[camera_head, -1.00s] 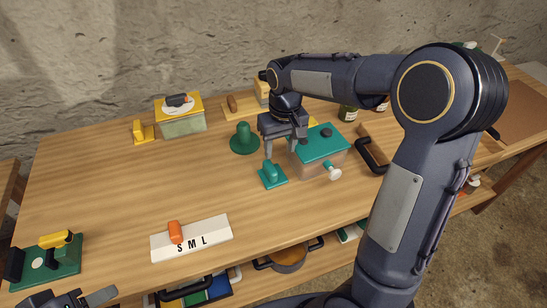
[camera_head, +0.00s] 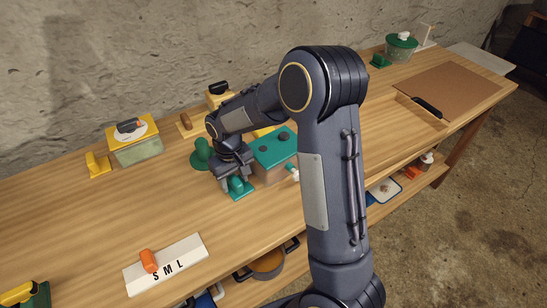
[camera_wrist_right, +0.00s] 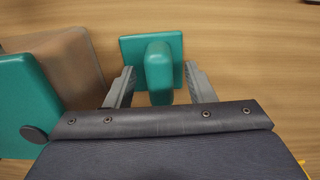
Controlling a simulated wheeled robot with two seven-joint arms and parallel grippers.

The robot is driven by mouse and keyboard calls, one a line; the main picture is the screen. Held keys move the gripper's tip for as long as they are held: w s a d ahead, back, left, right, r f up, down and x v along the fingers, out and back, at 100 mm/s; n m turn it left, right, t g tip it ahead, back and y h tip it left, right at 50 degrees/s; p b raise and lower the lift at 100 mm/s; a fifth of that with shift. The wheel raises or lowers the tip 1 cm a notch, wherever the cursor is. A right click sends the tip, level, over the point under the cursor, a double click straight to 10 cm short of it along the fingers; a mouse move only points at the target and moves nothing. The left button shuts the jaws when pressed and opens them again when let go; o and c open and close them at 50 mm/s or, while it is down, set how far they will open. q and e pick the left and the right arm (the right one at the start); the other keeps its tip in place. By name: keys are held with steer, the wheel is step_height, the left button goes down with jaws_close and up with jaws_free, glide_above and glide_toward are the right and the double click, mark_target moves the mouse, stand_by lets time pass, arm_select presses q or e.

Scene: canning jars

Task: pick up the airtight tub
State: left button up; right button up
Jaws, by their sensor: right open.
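A box-shaped tub (camera_head: 268,172) with a teal lid (camera_head: 275,146) and brownish see-through sides stands mid-table; I cannot tell for certain that it is the airtight tub. Its lid also shows at the left of the right wrist view (camera_wrist_right: 22,105). Beside it is a small teal piece (camera_head: 240,190) with a square base and an upright grip. My right gripper (camera_head: 228,178) is low over this piece. In the right wrist view its open fingers (camera_wrist_right: 160,85) stand either side of the teal grip (camera_wrist_right: 158,70), with gaps visible. My left gripper is out of view.
A yellow-lidded box (camera_head: 136,150) stands back left, and a dark green knobbed piece (camera_head: 201,155) is just behind my right gripper. A white S M L board (camera_head: 165,265) lies in front. A green-lidded pot (camera_head: 400,48) is far right. The left tabletop has bare room.

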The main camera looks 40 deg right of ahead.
steer(key=shift+c, duration=0.3)
jaws_close()
